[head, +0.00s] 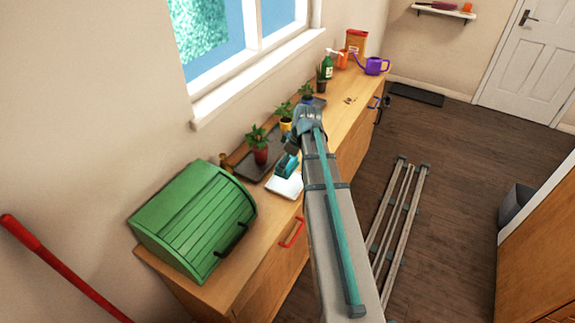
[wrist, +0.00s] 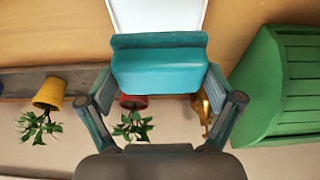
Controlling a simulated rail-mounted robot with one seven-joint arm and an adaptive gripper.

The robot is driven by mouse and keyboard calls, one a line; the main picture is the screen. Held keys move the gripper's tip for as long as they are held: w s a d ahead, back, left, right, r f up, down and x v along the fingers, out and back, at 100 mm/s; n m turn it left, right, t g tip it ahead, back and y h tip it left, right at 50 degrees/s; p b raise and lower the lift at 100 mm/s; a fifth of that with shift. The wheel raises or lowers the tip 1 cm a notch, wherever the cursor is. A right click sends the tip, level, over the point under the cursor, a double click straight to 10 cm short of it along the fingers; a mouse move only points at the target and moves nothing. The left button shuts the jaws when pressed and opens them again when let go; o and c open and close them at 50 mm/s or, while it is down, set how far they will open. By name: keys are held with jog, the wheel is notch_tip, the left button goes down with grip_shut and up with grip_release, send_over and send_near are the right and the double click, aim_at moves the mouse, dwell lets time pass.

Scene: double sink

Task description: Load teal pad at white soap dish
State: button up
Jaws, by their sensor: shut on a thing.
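The teal pad (wrist: 160,68) is a thick block with a darker band along its far edge, centred in the wrist view. In the head view the pad (head: 287,164) shows just beyond the white soap dish (head: 284,187). My gripper (wrist: 159,86) is shut on the pad, one finger at each side. My gripper also shows in the head view (head: 293,151), partly hidden by my arm. The dish (wrist: 158,14) shows past the pad's far edge, partly cut off by the frame. I cannot tell whether pad and dish touch.
A green bread box (head: 195,218) stands left of the dish on the wooden counter (head: 325,112). A potted plant (head: 260,153) in a red pot stands close behind the pad, on a dark tray (head: 243,165). Farther along stand more plants and a purple watering can (head: 374,66).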

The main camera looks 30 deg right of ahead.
jog(key=shift+w+d+f+b, duration=0.1)
jog(key=shift+d+f+b, duration=0.15)
jog(key=shift+f, duration=0.4)
jog(key=shift+a+f+b, duration=0.15)
jog(key=shift+f+b, duration=1.1)
jog(key=shift+f, duration=1)
jog(key=shift+f+b, duration=0.35)
jog(key=shift+f, duration=0.25)
jog(key=shift+r, duration=0.15)
jog(key=shift+r+p, duration=1.95)
jog(key=shift+r, duration=1.45)
